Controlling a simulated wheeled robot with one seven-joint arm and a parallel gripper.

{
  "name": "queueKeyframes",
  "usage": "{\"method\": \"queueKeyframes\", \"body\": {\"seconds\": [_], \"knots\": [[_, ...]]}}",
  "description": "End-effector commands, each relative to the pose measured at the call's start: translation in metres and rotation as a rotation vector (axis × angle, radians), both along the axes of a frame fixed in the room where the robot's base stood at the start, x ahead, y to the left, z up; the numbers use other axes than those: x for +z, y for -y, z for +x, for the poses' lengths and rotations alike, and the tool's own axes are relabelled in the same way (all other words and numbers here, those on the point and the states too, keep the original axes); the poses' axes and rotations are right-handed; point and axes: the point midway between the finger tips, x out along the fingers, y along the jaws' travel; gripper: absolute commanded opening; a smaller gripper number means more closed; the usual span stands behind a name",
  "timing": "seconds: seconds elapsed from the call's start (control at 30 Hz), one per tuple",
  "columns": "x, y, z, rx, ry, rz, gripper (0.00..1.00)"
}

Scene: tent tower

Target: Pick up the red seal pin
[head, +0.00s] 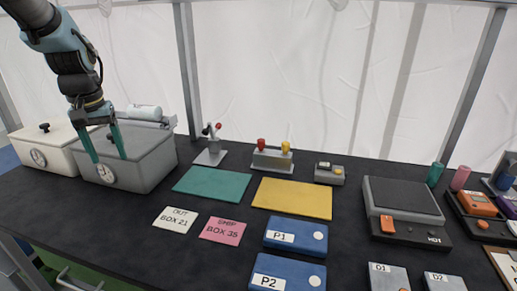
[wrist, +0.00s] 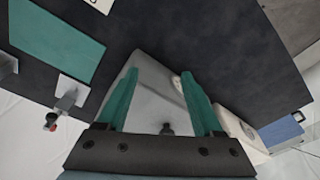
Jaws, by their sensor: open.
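A red pin (head: 262,145) stands upright at the left of a small grey metal holder (head: 272,160), with a yellow pin (head: 286,147) to its right. The red pin does not clearly show in the wrist view. My gripper (head: 109,158) is open and empty, pointing down, at the grey lidded box with a dial (head: 145,160), well to the left of the pin. In the wrist view my gripper (wrist: 160,73) has its teal fingers apart, with the grey box (wrist: 150,95) beyond and between them.
A small lever device with a red knob (head: 212,148) stands between the grey box and the pin holder. A white box (head: 50,150) is at far left. Flat green (head: 211,184) and yellow (head: 292,198) mats lie in front. A scale (head: 402,200) stands right.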

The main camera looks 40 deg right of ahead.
Motion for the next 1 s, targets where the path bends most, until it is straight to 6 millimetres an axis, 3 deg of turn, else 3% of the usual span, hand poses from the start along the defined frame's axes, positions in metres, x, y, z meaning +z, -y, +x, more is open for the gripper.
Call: {"method": "queueKeyframes", "body": {"seconds": [0.17,0.27,0.4,0.5,0.6,0.77,1.0], "knots": [[0.006,0.087,0.015,-0.129,0.000,0.001,0.68],[0.010,0.158,0.012,-0.227,-0.003,0.002,0.68],[0.016,0.264,-0.014,-0.369,-0.007,0.006,0.68],[0.020,0.325,-0.042,-0.451,-0.009,0.005,0.68],[0.022,0.367,-0.069,-0.508,-0.011,0.005,0.68],[0.025,0.398,-0.093,-0.553,-0.011,0.005,0.68],[-0.002,0.404,-0.095,-0.558,-0.015,0.007,0.68]]}}
